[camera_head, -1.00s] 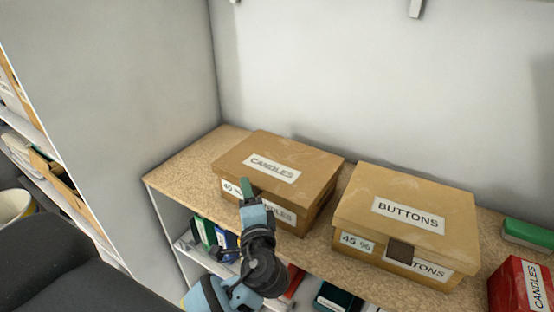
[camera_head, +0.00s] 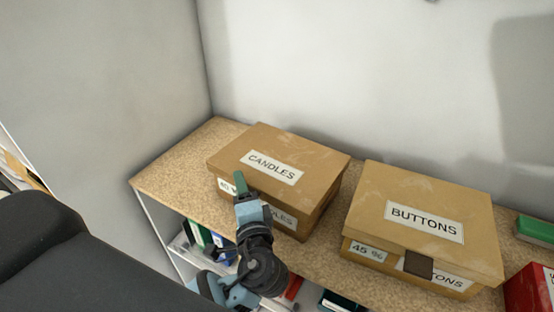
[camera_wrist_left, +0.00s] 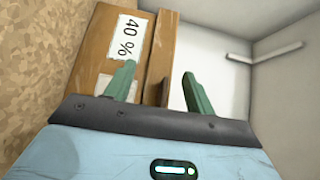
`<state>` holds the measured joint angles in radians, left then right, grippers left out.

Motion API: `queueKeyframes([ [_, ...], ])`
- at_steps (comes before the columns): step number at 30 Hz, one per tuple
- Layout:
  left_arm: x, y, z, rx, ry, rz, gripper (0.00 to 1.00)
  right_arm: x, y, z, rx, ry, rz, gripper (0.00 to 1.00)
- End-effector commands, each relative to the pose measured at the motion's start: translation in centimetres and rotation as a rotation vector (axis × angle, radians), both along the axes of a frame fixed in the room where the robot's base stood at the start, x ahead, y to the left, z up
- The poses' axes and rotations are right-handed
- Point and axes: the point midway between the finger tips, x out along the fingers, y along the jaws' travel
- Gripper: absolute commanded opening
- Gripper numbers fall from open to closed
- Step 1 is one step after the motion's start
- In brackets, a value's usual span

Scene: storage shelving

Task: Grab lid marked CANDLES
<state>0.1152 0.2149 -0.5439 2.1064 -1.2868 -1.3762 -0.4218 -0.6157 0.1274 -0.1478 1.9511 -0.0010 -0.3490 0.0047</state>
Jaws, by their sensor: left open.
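The lid marked CANDLES (camera_head: 312,162) is brown and sits closed on its cardboard box (camera_head: 314,222), on the shelf top. My left gripper (camera_head: 240,178) is at the front left of this box, with its green fingers overlapping the front lid edge in the head view. In the left wrist view my left gripper (camera_wrist_left: 159,70) is open. The box front (camera_wrist_left: 92,50) with a "40 %" label lies toward the left finger, and the lid's rim (camera_wrist_left: 159,45) shows between the two fingers. Whether either finger touches the lid I cannot tell. My right gripper is not in view.
A similar box marked BUTTONS (camera_head: 465,212) stands just right, with a narrow gap between. A red box (camera_head: 527,288) and a green item (camera_head: 535,230) are at the far right. The speckled shelf top (camera_head: 175,180) is clear at left. Walls stand behind and left.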

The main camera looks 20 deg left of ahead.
Motion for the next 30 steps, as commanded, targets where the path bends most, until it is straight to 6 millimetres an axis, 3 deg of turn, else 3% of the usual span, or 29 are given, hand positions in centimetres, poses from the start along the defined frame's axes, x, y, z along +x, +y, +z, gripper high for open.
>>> queueKeyframes([
  [6, -0.02, -0.02, -0.03, 0.000, 0.000, 0.000, 0.55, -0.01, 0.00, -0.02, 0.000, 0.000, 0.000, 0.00],
  [18, 0.00, 0.00, 0.01, -0.001, -0.001, 0.000, 0.05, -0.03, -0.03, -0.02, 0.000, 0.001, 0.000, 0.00],
  [30, 0.36, 0.15, 0.35, -0.002, -0.001, -0.001, 0.05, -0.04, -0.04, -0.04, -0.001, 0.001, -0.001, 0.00],
])
